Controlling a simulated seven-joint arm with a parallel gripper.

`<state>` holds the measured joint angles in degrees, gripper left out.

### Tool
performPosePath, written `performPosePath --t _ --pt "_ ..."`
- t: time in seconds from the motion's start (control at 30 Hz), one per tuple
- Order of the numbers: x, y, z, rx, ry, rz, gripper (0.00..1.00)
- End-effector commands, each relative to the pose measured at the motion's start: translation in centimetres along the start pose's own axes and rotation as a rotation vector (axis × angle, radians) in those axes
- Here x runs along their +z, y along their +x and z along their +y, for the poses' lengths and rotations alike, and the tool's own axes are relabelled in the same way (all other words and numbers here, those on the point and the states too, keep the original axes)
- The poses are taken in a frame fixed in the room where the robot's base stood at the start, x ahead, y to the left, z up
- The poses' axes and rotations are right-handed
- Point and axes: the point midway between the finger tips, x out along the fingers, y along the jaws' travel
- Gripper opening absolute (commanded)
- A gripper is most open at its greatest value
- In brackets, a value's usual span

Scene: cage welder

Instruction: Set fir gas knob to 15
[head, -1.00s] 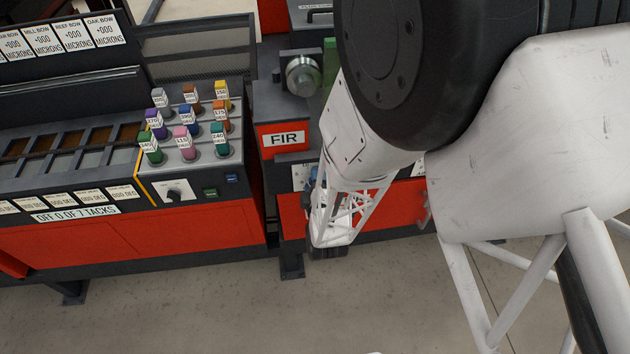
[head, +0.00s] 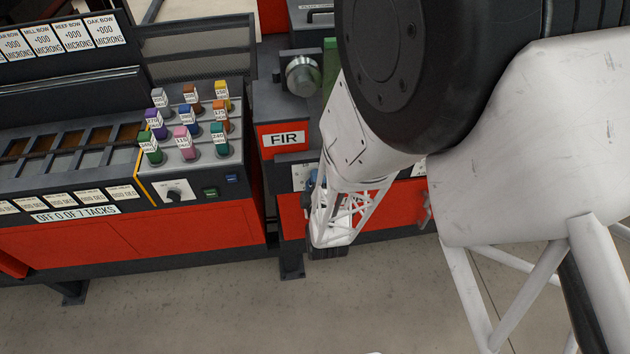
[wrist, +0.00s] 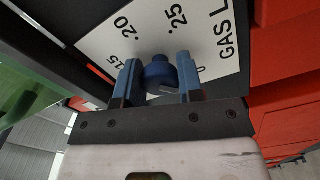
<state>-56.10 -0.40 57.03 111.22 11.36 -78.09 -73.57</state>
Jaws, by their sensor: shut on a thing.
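In the wrist view a round blue knob (wrist: 160,70) sits on a white dial plate (wrist: 108,45). The plate shows 15, 20 and 25, a partly covered number ending in 0, and "GAS L" cut off by the frame edge. My gripper (wrist: 157,78) has one blue finger on each side of the knob and is shut on it. A light notch shows on the knob's near side, but I cannot tell which number it is set to. In the head view the FIR sign (head: 284,139) marks the station; my arm covers most of the dial area.
A green panel (wrist: 35,80) stands close to the left of the dial in the wrist view. Red panels (wrist: 285,70) lie on the right. In the head view a neighbouring console with several coloured knobs (head: 187,115) stands left of the FIR station.

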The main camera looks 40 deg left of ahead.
Motion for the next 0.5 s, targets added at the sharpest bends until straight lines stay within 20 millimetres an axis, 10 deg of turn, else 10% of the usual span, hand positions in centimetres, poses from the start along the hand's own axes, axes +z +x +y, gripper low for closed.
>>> performPosePath --t 0.5 --pt "-0.03 -0.03 -0.01 0.0 0.383 0.001 0.11"
